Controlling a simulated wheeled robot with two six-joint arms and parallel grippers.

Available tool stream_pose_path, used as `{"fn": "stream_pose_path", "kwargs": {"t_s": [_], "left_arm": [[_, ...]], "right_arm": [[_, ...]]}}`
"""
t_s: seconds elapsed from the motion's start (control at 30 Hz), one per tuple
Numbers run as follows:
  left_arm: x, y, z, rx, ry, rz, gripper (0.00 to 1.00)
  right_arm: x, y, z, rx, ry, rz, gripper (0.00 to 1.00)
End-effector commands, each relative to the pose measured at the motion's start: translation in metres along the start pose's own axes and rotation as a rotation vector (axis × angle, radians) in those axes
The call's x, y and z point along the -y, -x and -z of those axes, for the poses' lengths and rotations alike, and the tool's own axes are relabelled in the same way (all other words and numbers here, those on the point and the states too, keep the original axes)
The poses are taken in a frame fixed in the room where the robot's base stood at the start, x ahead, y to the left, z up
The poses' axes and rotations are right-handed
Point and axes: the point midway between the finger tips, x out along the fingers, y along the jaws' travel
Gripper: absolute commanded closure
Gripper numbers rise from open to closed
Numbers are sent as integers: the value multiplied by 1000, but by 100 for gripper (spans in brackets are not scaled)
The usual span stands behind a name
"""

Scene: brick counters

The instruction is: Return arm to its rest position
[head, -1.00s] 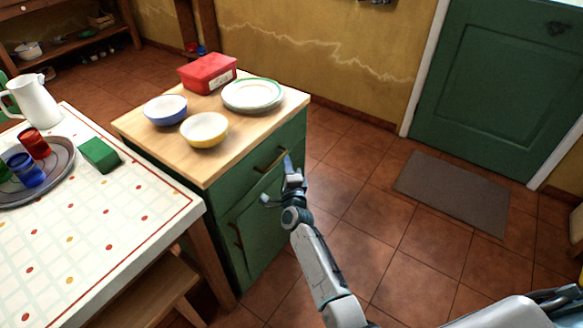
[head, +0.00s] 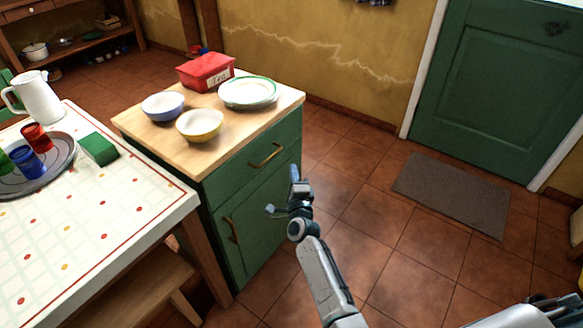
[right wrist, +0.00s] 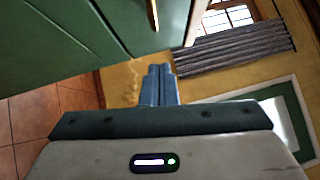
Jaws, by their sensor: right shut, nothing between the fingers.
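My right gripper (head: 294,174) is in front of the green cabinet (head: 255,215), to the right of its doors and apart from its top in the head view. In the right wrist view its two blue fingers (right wrist: 159,86) lie together, shut with nothing between them. The cabinet front (right wrist: 75,38) fills the upper left of that view. My right arm (head: 325,275) reaches up from the bottom of the head view. My left gripper is not in the head view.
The cabinet's wooden top holds a red box (head: 205,72), a blue bowl (head: 163,106), a yellow bowl (head: 200,125) and plates (head: 248,92). A table (head: 95,225) with a tray (head: 60,165) stands left. The tiled floor (head: 400,255) is open to the right.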

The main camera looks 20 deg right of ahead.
Motion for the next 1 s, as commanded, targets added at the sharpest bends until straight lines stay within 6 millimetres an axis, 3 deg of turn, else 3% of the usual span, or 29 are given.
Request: {"fn": "stream_pose_path", "kwargs": {"t_s": [0.33, 0.7, 0.77, 0.87, 1.0], "left_arm": [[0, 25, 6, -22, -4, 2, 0], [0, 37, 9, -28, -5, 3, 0], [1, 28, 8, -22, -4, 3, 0], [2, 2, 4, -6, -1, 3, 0], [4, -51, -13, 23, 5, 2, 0]], "right_arm": [[-2, 60, 1, -1, -1, -1, 100], [-5, 78, 1, 5, 19, -16, 100], [-17, 83, 2, 18, 65, -51, 100], [-55, 104, 7, 70, 211, -166, 100], [-133, 162, 28, 210, 519, -404, 100]]}}
